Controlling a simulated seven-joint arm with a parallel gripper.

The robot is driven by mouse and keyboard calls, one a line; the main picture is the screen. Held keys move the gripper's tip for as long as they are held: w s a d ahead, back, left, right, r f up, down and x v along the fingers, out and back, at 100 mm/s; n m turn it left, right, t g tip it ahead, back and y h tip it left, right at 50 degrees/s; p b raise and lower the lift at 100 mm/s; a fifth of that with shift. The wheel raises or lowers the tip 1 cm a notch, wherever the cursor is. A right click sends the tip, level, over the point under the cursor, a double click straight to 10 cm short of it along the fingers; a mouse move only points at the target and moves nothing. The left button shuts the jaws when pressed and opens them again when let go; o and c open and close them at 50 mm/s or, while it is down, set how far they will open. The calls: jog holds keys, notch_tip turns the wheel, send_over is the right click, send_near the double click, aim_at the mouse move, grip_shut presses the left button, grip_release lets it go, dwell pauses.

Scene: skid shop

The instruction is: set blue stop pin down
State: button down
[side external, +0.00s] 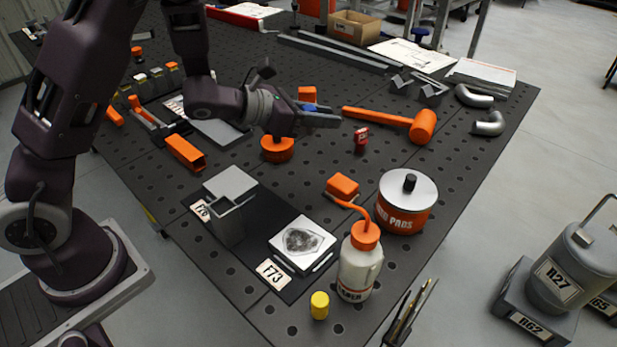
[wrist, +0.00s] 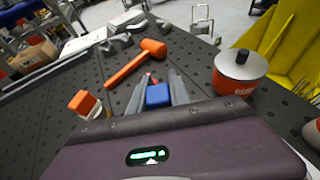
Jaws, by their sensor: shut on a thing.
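My gripper (side external: 326,119) is shut on the blue stop pin (wrist: 158,95) and holds it above the dark perforated table (side external: 310,180). In the wrist view the blue pin sits between the two grey fingers of my gripper (wrist: 157,80). In the side view only a small blue part of the pin (side external: 311,106) shows by the fingers; the rest is hidden. I cannot tell how far the pin is above the table.
A small red piece (side external: 361,140) stands just beyond my fingertips. An orange mallet (side external: 421,127) lies behind it. An orange block (side external: 307,94) and a round orange piece (side external: 278,150) are near my gripper. A lidded pot (side external: 407,203) and a squeeze bottle (side external: 358,270) stand toward the front.

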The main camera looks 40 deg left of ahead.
aim_at(320, 174)
notch_tip(320, 174, down, 12)
jog(key=shift+r, duration=0.1)
dwell(0.4)
jog(key=c, duration=1.2)
grip_release()
jog(key=shift+s+a, duration=0.1)
jog(key=v, duration=0.7)
jog(key=shift+s+r, duration=0.1)
jog(key=shift+r, duration=0.05)
